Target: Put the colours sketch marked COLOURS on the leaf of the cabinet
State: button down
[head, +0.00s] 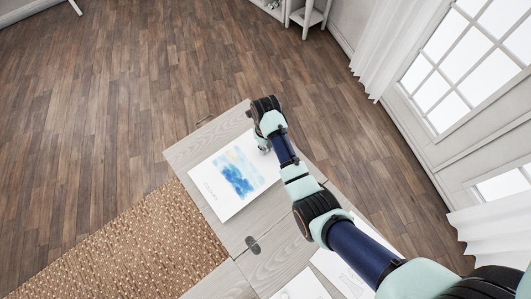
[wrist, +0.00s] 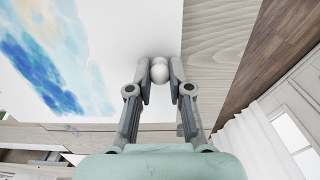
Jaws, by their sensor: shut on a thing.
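The colours sketch (head: 217,199) is a white sheet with a blue and yellow watercolour patch and the word COLOURS near its left edge. It is over the pale wooden leaf (head: 186,151) of the cabinet; whether it touches the wood is hard to tell. In the wrist view the sketch (wrist: 125,30) fills the upper left, with bare leaf (wrist: 215,30) to its right. My gripper (head: 264,148) is at the sketch's upper right side. In the wrist view its fingertips (wrist: 160,72) are shut on a round white knob (wrist: 160,75) by the sketch's edge.
More sheets with drawings (head: 302,288) lie on the cabinet top at the bottom, partly behind my arm. A dark oval fitting (head: 252,244) sits at the leaf's joint. A woven rug (head: 135,245) lies left of the cabinet. The wooden floor (head: 150,70) beyond is clear.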

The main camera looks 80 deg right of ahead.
notch_tip(320, 180, down, 4)
jog(key=shift+f+b, duration=0.25)
jog(key=shift+b, duration=0.45)
jog(key=c, duration=1.1)
grip_release()
notch_tip(320, 180, up, 12)
jog(key=p, duration=0.3)
jog(key=shift+r+p, duration=0.1)
jog(key=shift+p, duration=0.3)
